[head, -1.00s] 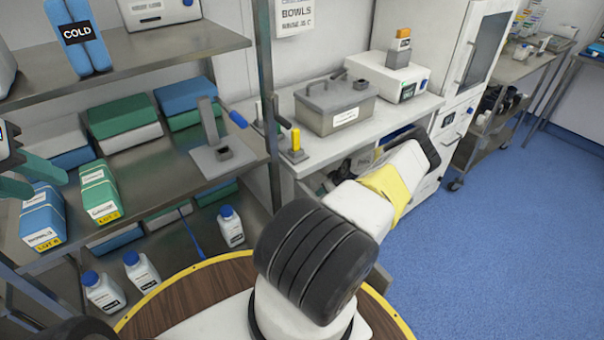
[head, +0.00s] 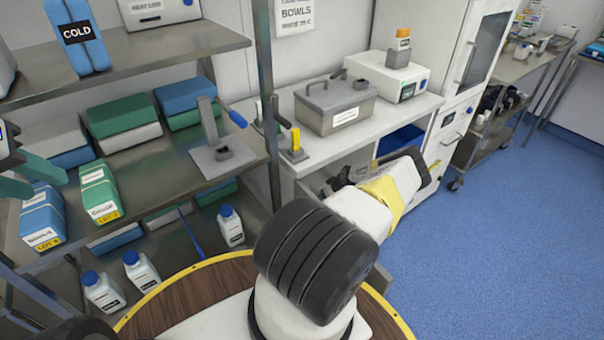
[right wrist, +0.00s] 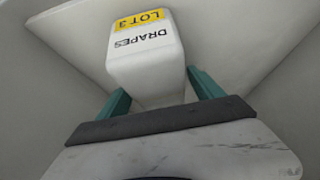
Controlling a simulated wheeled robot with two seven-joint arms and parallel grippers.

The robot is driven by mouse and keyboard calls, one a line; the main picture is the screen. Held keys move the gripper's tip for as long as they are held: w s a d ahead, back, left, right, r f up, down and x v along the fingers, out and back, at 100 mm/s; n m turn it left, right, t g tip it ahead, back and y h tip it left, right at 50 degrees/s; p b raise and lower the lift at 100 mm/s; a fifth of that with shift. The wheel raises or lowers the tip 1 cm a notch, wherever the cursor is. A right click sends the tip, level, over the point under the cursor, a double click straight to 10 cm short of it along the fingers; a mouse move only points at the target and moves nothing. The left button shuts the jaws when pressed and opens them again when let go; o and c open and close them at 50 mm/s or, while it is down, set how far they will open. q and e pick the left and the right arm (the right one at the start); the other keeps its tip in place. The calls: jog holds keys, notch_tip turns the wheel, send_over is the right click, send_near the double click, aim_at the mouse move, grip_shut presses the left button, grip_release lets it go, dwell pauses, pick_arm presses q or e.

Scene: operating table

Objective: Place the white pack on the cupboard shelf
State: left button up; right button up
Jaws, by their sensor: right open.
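The white pack (right wrist: 146,62), labelled DRAPES with a yellow LOT 3 tag, shows in the right wrist view on a pale surface (right wrist: 80,45) between pale walls. My right gripper (right wrist: 158,84) is open, with one teal finger on each side of the pack's near end. Whether the fingers touch it I cannot tell. In the head view my right arm reaches to the cupboard (head: 318,183) under the white counter; its gripper and the pack are hidden there. My left gripper (head: 28,178) is at the left edge of the head view, its teal fingers apart, near the blue bowls pack (head: 42,215).
A steel rack (head: 150,185) on the left holds green and blue packs and several bottles. A grey lidded box (head: 335,108) and a white device (head: 385,75) stand on the counter (head: 418,103). A blue bin (head: 400,142) is below it. Blue floor (head: 510,220) is clear at right.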

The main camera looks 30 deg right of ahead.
jog(key=shift+r, duration=0.25)
jog(key=v, duration=1)
jog(key=shift+s+r, duration=0.55)
jog(key=shift+r, duration=0.2)
